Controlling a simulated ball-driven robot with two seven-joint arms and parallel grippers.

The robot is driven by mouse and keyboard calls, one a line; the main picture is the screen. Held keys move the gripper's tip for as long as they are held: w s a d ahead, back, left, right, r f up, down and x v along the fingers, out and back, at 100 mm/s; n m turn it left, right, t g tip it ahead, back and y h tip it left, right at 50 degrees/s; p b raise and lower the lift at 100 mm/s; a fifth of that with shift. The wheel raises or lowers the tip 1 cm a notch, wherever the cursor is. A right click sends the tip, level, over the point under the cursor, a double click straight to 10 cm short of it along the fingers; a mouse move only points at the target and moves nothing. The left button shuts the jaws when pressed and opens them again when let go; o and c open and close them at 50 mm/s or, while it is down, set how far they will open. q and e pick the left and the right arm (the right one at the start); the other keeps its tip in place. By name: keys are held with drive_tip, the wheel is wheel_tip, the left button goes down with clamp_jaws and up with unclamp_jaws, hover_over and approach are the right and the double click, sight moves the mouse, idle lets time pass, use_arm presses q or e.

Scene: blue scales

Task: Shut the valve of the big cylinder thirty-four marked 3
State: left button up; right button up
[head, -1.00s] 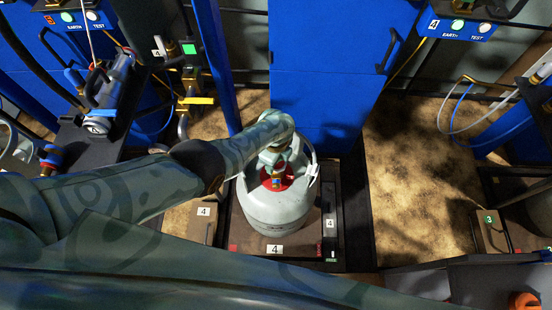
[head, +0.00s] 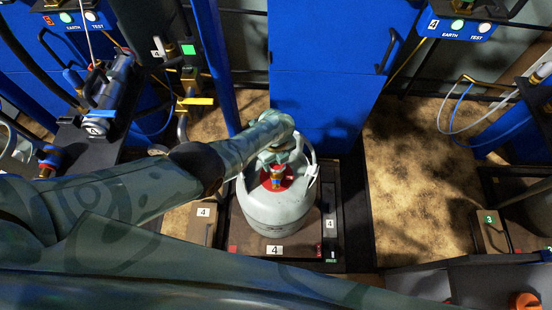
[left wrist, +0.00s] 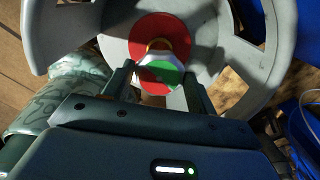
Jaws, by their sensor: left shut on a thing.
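A grey-white gas cylinder (head: 272,212) stands upright on a dark scale (head: 325,195), whose front carries a white label 4 (head: 275,249). Inside its collar is a red disc with a valve (head: 276,178). In the left wrist view the red disc (left wrist: 150,28) lies behind a green, white and red valve knob (left wrist: 160,72). My left gripper (left wrist: 158,84) is shut on that knob, one finger on each side; it also shows above the cylinder in the head view (head: 278,156). The marking 34 is not readable. My right gripper is not in view.
Green labels 3 (head: 488,220) mark a station at the right edge, with part of another cylinder (head: 541,212). A blue cabinet (head: 325,70) stands behind the scale. A dark shelf with a grey device (head: 110,95) is on the left. Sandy floor (head: 410,180) lies open to the right.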

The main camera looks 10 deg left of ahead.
sight(276, 163)
use_arm(q)
drive_tip(key=o, duration=1)
wheel_tip(276, 163, up, 16)
drive_tip(key=p, duration=1.2)
drive_tip(key=shift+r, duration=0.15)
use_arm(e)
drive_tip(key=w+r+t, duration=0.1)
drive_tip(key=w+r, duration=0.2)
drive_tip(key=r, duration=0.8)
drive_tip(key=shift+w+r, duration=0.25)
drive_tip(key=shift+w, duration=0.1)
